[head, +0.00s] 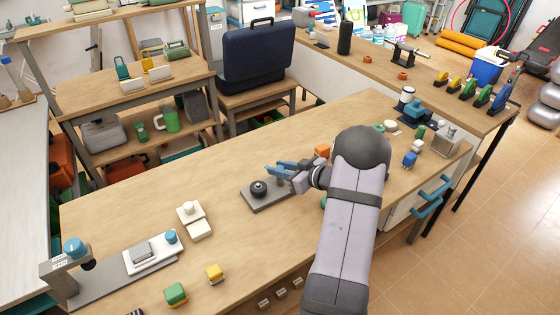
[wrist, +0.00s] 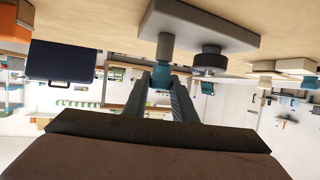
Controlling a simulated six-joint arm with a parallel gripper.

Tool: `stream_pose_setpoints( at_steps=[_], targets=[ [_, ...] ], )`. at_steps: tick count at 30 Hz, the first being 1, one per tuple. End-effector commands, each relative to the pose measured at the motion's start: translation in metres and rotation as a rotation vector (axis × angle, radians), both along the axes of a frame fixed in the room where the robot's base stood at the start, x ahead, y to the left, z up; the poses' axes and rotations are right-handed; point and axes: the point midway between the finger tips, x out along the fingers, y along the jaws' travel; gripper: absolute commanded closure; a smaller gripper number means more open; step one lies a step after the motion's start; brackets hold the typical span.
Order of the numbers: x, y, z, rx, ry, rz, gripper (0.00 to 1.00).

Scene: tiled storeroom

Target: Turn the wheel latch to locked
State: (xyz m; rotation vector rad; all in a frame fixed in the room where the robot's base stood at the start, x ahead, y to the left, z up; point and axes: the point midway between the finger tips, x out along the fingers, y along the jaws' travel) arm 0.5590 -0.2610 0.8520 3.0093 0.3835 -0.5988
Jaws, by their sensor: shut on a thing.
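A grey base plate (head: 270,199) lies on the wooden bench and carries a black round wheel (head: 258,188) and a grey post (head: 281,180); I take this to be the wheel latch. In the wrist view the plate (wrist: 200,22) shows upside down, with the wheel (wrist: 210,60) to the right of the post (wrist: 165,46). My gripper (head: 276,171) is over the plate at the post, beside the wheel. In the wrist view its fingers (wrist: 162,80) close on a teal piece at the post's end. No lock marking is readable on the plate.
White blocks (head: 193,220) stand left of the latch. Green (head: 176,294) and yellow (head: 214,273) blocks lie at the front. A grey device (head: 100,283) with a teal knob and an "OPEN" label is at front left. An orange block (head: 322,151) is close behind my arm.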

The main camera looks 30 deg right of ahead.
Motion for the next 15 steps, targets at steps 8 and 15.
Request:
stream_pose_setpoints(
  at_steps=[8, 15],
  targets=[
    [0.0004, -0.0015, 0.0001, -0.001, 0.0, 0.247, 0.98],
    [0.0002, -0.0008, -0.0039, -0.002, 0.0, 0.424, 0.98]
  ],
)
